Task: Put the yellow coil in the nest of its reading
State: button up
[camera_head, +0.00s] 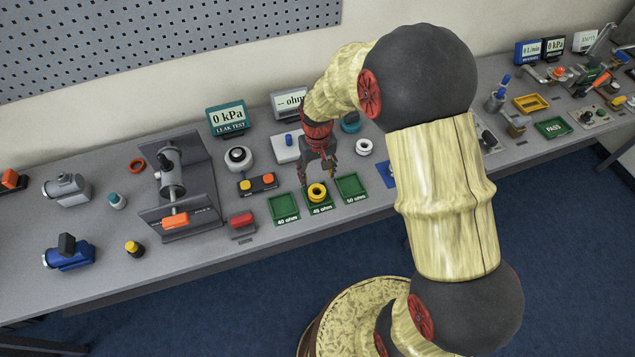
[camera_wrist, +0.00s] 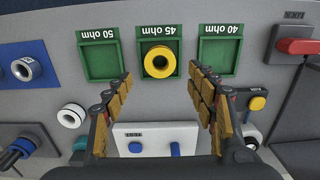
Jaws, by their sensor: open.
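The yellow coil (camera_head: 317,192) lies in the middle green nest (camera_head: 329,207), labelled 45 ohm, and shows a dark centre in the wrist view (camera_wrist: 159,62). The nest marked 40 ohm (camera_head: 283,207) and the nest marked 50 ohm (camera_head: 351,187) are empty. My gripper (camera_head: 320,176) is open and empty, with its fingers spread. It is above the table just behind the 45 ohm nest, apart from the coil. The ohm meter (camera_head: 290,102) shows dashes before "ohm", partly hidden by my arm.
The white test block (camera_wrist: 157,137) with a blue knob is behind the nests. A white ring (camera_head: 364,146) stands right of my gripper. A block with yellow and orange buttons (camera_head: 257,185) and a red-topped switch (camera_head: 242,222) are at the left. The pressure display (camera_head: 228,118) reads 0 kPa.

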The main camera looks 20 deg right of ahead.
jog(key=s+r+t, duration=0.1)
jog(key=s+r, duration=0.2)
jog(key=r, duration=0.7)
jog(key=s+r+t, duration=0.1)
jog(key=s+r, duration=0.2)
jog(key=r, duration=0.6)
jog(key=s+r+t, duration=0.3)
jog(key=s+r, duration=0.7)
jog(key=s, duration=0.6)
jog(key=shift+r+t, duration=0.2)
jog(key=shift+t, duration=0.1)
notch_tip(320, 180, down, 7)
jog(key=b, duration=0.6)
jog(key=shift+r, duration=0.15)
